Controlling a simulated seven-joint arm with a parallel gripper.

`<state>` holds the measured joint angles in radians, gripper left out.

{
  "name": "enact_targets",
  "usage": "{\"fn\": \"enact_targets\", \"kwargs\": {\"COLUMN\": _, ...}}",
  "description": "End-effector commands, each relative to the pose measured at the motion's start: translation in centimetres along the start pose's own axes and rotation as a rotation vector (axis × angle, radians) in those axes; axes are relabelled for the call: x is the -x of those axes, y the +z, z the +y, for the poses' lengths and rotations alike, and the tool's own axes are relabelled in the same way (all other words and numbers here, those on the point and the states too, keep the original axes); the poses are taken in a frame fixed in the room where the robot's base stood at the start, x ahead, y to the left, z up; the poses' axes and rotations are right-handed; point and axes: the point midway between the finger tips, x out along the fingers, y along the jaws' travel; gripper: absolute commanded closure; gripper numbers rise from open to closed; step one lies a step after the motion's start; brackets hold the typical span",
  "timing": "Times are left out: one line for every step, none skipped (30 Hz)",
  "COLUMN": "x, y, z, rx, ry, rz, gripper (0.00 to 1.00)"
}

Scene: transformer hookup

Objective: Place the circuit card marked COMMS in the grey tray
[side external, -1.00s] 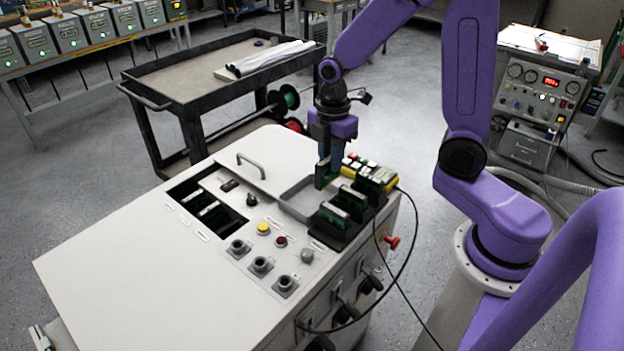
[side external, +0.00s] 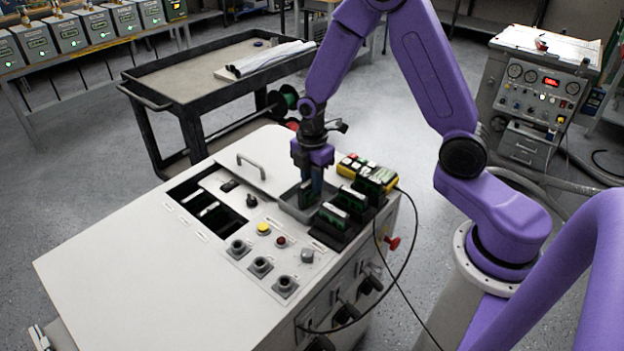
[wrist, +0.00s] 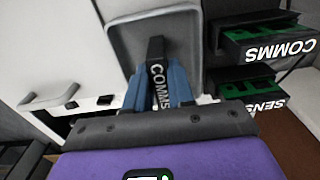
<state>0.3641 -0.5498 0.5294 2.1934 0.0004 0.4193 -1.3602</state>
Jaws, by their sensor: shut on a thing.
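My gripper (side external: 313,182) is shut on a dark circuit card (side external: 306,194), held upright. In the wrist view, the blue fingers (wrist: 158,92) pinch this card, and its edge label (wrist: 158,88) reads COMMS. The grey tray (side external: 292,211) is a shallow rectangular bin on the cabinet top; its rim also shows in the wrist view (wrist: 113,45). The card is over or inside the tray's opening. I cannot tell whether it touches the tray floor.
A yellow button box (side external: 348,167) lies behind. An open card bay (side external: 228,222) and knobs lie to the left.

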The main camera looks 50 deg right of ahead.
Motion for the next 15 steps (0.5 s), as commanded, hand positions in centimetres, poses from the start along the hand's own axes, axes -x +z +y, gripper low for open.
{"fn": "enact_targets", "kwargs": {"x": -0.12, "y": 0.01, "z": -0.02, "rx": 0.0, "ry": 0.0, "rz": 0.0, "gripper": 1.0}}
{"fn": "enact_targets", "kwargs": {"x": -0.13, "y": 0.0, "z": 0.0, "rx": 0.0, "ry": 0.001, "rz": 0.0, "gripper": 1.0}}
{"fn": "enact_targets", "kwargs": {"x": -0.12, "y": 0.0, "z": 0.0, "rx": 0.0, "ry": 0.001, "rz": 0.0, "gripper": 1.0}}
{"fn": "enact_targets", "kwargs": {"x": -0.11, "y": 0.0, "z": 0.01, "rx": 0.0, "ry": 0.001, "rz": 0.0, "gripper": 1.0}}
{"fn": "enact_targets", "kwargs": {"x": -0.1, "y": 0.0, "z": 0.01, "rx": 0.0, "ry": 0.001, "rz": 0.0, "gripper": 1.0}}
{"fn": "enact_targets", "kwargs": {"x": -0.1, "y": 0.0, "z": 0.01, "rx": 0.0, "ry": 0.001, "rz": 0.0, "gripper": 1.0}}
{"fn": "enact_targets", "kwargs": {"x": -0.09, "y": 0.0, "z": 0.0, "rx": 0.0, "ry": 0.001, "rz": 0.0, "gripper": 1.0}}
{"fn": "enact_targets", "kwargs": {"x": -0.11, "y": 0.0, "z": 0.0, "rx": 0.0, "ry": 0.001, "rz": 0.0, "gripper": 1.0}}
{"fn": "enact_targets", "kwargs": {"x": -0.17, "y": 0.0, "z": 0.0, "rx": 0.0, "ry": 0.001, "rz": 0.0, "gripper": 1.0}}
{"fn": "enact_targets", "kwargs": {"x": -0.24, "y": 0.0, "z": 0.0, "rx": 0.0, "ry": 0.001, "rz": 0.0, "gripper": 1.0}}
{"fn": "enact_targets", "kwargs": {"x": -0.33, "y": 0.0, "z": 0.0, "rx": 0.0, "ry": 0.001, "rz": 0.0, "gripper": 1.0}}
{"fn": "enact_targets", "kwargs": {"x": -0.43, "y": 0.0, "z": 0.01, "rx": 0.0, "ry": 0.001, "rz": 0.0, "gripper": 1.0}}
{"fn": "enact_targets", "kwargs": {"x": -0.5, "y": 0.0, "z": 0.01, "rx": 0.0, "ry": 0.001, "rz": 0.0, "gripper": 1.0}}
{"fn": "enact_targets", "kwargs": {"x": -0.46, "y": 0.0, "z": 0.02, "rx": 0.0, "ry": 0.002, "rz": 0.0, "gripper": 0.67}}
{"fn": "enact_targets", "kwargs": {"x": -0.45, "y": 0.0, "z": 0.02, "rx": 0.0, "ry": 0.002, "rz": 0.0, "gripper": 0.54}}
